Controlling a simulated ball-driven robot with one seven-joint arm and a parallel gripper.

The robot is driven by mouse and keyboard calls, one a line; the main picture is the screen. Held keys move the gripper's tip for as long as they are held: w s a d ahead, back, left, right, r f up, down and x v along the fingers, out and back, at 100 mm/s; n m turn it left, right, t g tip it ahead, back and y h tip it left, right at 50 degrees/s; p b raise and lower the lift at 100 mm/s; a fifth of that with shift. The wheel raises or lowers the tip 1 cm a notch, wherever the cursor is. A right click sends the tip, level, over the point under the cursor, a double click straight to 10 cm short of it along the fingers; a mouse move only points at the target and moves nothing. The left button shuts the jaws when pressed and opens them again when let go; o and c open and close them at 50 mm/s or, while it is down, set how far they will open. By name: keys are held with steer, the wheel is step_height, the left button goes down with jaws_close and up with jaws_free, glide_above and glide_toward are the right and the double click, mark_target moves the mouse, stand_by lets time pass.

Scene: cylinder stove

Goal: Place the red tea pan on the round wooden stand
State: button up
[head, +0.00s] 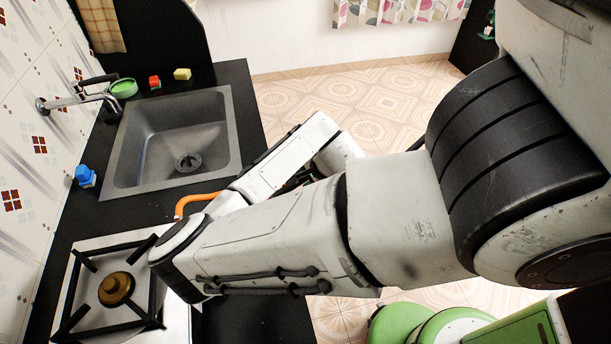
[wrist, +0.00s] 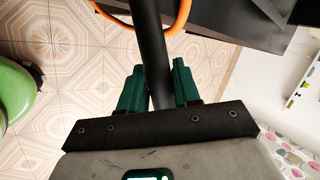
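In the wrist view my gripper (wrist: 160,75) has its two green fingers close against both sides of a thick black bar (wrist: 152,30), which looks like a handle. The bar runs out of the top of the picture, so what it belongs to is not seen. No red pan body and no round wooden stand can be made out in either view. In the head view my arm reaches across the counter edge and hides my gripper.
A stove (head: 150,244) with a brass burner (head: 116,289) is at lower left. Behind it are a sink (head: 172,143), a blue object (head: 85,175) and a green bowl (head: 124,88). An orange tube-like curve (head: 190,203) shows beside my arm. Tiled floor (head: 340,97) lies beyond.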

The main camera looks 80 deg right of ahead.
steer(key=o, duration=0.4)
steer(key=shift+r, duration=0.15)
